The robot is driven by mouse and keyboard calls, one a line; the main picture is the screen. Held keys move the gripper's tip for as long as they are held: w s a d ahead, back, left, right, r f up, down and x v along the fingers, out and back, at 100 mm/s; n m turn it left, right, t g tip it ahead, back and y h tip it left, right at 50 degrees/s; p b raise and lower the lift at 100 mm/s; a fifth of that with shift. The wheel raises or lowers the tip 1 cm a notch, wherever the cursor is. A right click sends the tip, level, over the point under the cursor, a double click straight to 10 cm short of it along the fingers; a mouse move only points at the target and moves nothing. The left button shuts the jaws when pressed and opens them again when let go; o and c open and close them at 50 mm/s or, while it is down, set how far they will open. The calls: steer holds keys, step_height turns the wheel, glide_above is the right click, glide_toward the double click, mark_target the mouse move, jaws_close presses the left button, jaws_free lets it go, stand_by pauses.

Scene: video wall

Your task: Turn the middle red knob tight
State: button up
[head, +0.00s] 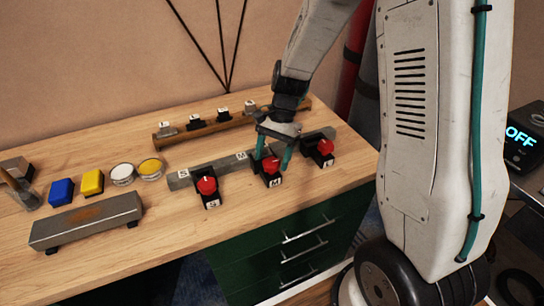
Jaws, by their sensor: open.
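Three red knobs on black bases stand in a row along a grey bar on the wooden table. The middle red knob (270,164) has a label with an M on its base. The left red knob (207,185) has a label with an S. The right red knob (325,146) has a label I cannot read surely. My gripper (273,156) points down at the middle knob, with its teal fingers open on either side of it. I cannot tell whether the fingers touch the knob.
A grey block (86,222), a blue button (61,192), a yellow button (92,182) and two round tins (136,172) are on the left. A wooden rail (208,129) with several small switches lies behind. Green drawers (290,250) are below the table.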

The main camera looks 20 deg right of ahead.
steer(key=v, duration=0.7)
steer(key=shift+r, duration=0.2)
steer(key=s+r+n+t+h, duration=0.2)
steer(key=s+r+n, duration=0.3)
steer(key=s, duration=0.7)
steer(key=s+r+n+t+h, duration=0.1)
steer(key=s+r+n, duration=0.5)
steer(key=s, duration=0.6)
steer(key=shift+s+r+t+h, duration=0.35)
steer(key=shift+r+t+h, duration=0.05)
steer(key=shift+r, duration=0.95)
